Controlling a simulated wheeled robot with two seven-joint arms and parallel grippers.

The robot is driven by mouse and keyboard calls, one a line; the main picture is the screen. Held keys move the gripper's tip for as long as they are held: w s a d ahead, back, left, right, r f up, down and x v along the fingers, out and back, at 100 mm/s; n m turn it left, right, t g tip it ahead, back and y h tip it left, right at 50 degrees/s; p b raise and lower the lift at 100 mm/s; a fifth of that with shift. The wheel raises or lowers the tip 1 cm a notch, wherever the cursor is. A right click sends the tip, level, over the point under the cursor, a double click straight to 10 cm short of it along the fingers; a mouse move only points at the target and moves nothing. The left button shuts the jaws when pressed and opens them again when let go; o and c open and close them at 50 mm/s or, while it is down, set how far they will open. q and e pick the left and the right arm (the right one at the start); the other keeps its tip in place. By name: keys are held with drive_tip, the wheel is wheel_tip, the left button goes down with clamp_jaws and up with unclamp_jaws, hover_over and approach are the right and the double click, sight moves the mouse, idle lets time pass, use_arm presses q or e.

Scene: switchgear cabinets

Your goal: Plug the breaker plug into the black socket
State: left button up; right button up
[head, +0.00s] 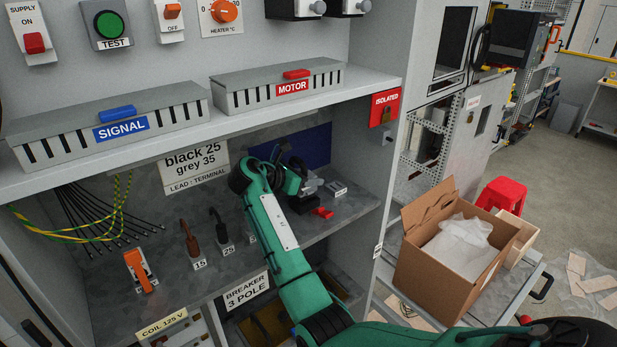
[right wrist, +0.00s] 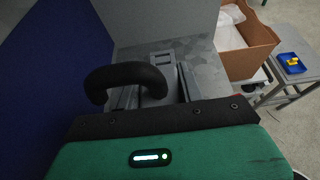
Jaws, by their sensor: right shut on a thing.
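My right gripper (head: 297,182) is at the back of the cabinet shelf, shut on a dark thing that I take to be the breaker plug (head: 304,190). The arm hides part of it, and its fingertips do not show clearly. In the right wrist view a thick black curved piece (right wrist: 125,80) arches in front of the gripper body. Behind it is a grey block-like fitting (right wrist: 162,70). I cannot tell which dark part is the black socket, nor whether plug and socket touch. My left gripper is not in view.
A red piece (head: 322,212) and a small grey labelled block (head: 336,188) lie right of the gripper. Brown and black leads (head: 190,238) stand left of my arm, with an orange-handled part (head: 140,270). The ledge above (head: 365,85) and the right cabinet wall bound the space.

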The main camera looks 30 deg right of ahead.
drive_tip(key=shift+f, duration=1.15)
drive_tip(key=o, duration=1.2)
drive_tip(key=shift+o, duration=0.2)
drive_tip(key=shift+f, duration=0.1)
